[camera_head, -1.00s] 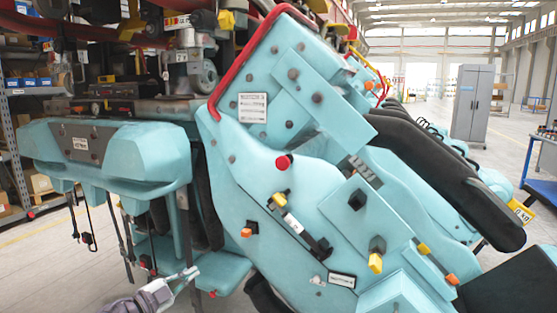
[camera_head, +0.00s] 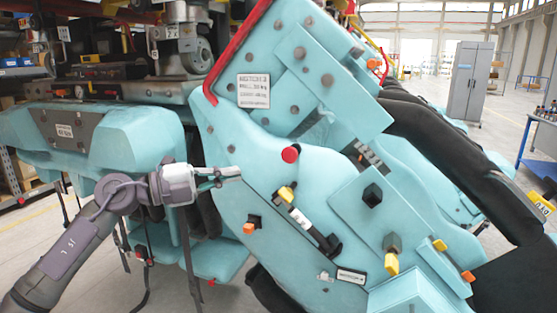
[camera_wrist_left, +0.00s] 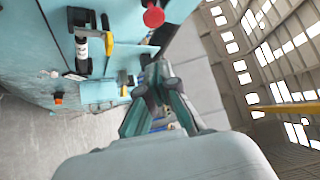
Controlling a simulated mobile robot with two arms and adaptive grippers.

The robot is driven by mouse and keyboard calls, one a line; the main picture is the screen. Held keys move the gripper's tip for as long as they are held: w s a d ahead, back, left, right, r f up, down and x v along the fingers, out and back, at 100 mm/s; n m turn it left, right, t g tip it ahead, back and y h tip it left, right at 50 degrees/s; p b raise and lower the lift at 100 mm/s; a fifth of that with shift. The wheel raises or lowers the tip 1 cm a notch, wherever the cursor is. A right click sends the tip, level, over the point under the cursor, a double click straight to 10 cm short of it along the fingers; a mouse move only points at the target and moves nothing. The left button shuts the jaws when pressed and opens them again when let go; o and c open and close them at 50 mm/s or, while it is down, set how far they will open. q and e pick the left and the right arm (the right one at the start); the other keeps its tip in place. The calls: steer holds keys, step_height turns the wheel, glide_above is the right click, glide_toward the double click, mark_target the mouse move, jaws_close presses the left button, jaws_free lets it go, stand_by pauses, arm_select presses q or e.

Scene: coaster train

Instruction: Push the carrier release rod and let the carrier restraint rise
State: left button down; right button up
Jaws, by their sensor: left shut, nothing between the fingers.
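The light-blue ride carrier (camera_head: 235,135) fills the middle of the head view. On its side panel a slanted rod with a yellow tip (camera_head: 286,194) and a white label runs down to a black fitting (camera_head: 330,246); I cannot tell if it is the release rod. It also seems to show in the left wrist view (camera_wrist_left: 82,48). The black padded restraint (camera_head: 440,150) slants down to the right. My left gripper (camera_head: 238,172) is shut and empty in front of the panel, left of the red knob (camera_head: 290,154); contact is unclear. The wrist view shows its fingers (camera_wrist_left: 158,95). My right gripper is out of view.
Orange-tipped (camera_head: 249,228) and yellow-tipped (camera_head: 391,263) pegs stick out of the panel. A second light-blue body (camera_head: 140,140) hangs at left, with dark straps below. A grey cabinet (camera_head: 470,80) and a blue table (camera_head: 543,145) stand at the right, with open floor around them.

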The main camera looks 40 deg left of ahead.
arm_select(q)
steer(key=p, duration=0.4)
glide_toward(293, 157)
steer(key=w+d, duration=0.1)
steer(key=d, duration=0.3)
steer(key=w+p, duration=0.1)
steer(key=w, duration=0.1)
steer(key=w+p, duration=0.1)
steer(key=w, duration=0.1)
steer(key=shift+w+a+r, duration=0.1)
steer(key=shift+a, duration=0.3)
